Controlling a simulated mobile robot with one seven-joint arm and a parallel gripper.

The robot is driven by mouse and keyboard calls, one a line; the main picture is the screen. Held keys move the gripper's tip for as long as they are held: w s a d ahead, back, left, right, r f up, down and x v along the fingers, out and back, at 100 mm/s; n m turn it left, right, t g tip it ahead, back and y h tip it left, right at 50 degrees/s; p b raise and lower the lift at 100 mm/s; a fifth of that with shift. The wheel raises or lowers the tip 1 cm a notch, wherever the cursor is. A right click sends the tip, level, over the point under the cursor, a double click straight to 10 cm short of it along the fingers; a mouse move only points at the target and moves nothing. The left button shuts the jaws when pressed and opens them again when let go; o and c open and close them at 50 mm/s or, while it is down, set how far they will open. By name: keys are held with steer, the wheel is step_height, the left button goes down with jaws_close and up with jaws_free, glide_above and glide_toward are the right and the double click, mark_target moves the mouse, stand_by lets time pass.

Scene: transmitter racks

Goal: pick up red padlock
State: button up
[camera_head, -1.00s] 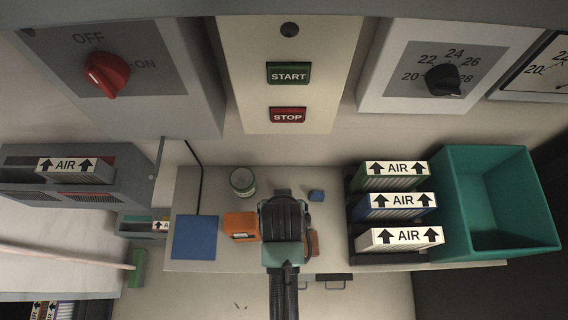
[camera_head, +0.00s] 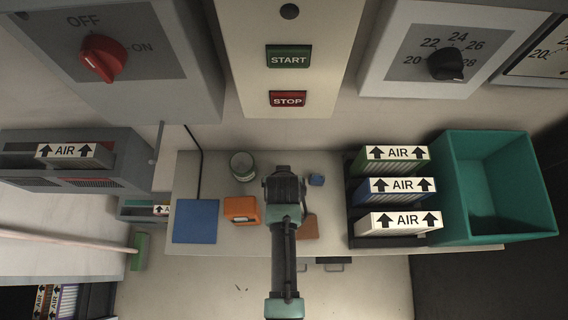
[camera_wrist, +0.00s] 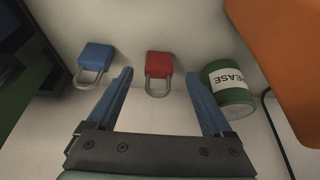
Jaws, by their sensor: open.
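The red padlock (camera_wrist: 159,66) lies on the pale bench top in the wrist view, its grey shackle toward my gripper. My gripper (camera_wrist: 160,85) is open and empty, with its two blue fingers spread wide. The padlock lies ahead of the fingers, roughly centred between them, and its shackle end reaches near the line of the fingertips. I cannot tell the height of the fingers above the bench. In the head view my gripper (camera_head: 284,180) and arm cover the padlock's place, so it is hidden there.
A blue padlock (camera_wrist: 96,58) lies to the left of the red one, and a green grease can (camera_wrist: 229,88) stands to the right. The bench (camera_head: 335,225) also carries an orange box (camera_head: 241,209), a blue mat (camera_head: 195,221), AIR filters (camera_head: 396,187) and a teal bin (camera_head: 497,240).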

steer(key=shift+x, duration=2.2)
steer(key=shift+w+d+r, duration=0.1)
steer(key=shift+w, duration=0.05)
jaws_close()
steer(key=shift+r, duration=0.1)
step_height(320, 180, up, 10)
steer(key=shift+f, duration=0.1)
